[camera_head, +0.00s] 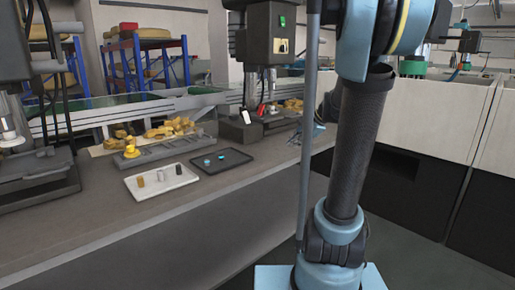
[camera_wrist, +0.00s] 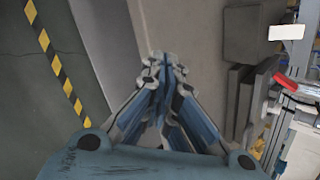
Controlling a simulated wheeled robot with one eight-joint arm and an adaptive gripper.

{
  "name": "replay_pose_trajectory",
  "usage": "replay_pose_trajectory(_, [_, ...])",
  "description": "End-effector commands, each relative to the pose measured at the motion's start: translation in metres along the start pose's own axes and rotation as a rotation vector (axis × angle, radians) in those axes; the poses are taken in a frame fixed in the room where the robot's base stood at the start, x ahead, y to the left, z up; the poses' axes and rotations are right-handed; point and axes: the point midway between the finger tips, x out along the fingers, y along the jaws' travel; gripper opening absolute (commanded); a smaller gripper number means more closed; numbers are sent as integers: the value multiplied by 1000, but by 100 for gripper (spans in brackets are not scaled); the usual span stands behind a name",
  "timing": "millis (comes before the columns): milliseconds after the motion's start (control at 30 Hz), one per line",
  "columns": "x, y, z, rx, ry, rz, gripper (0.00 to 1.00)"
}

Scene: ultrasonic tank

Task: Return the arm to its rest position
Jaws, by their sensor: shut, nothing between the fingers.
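My gripper (camera_wrist: 163,65) shows in the wrist view with its fingertips together and nothing between them. In the head view my arm rises at the right, in front of the workbench (camera_head: 135,238).
On the bench stand a white tray (camera_head: 179,189) with small cylinders and a black tray (camera_head: 238,156) with blue pieces. A press machine (camera_head: 268,35) stands behind. The wrist view shows a red handle (camera_wrist: 297,87) at right and a striped floor line (camera_wrist: 57,66) at left.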

Motion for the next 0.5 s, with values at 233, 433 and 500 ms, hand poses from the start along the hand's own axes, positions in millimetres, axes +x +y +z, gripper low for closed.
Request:
replay_pose_trajectory(233, [-9, 80, 34, -317, 54, 146, 0])
replay_pose_trajectory(433, [-17, 144, 49, -572, 81, 271, 0])
replay_pose_trajectory(500, [-20, 166, 52, -661, 87, 316, 0])
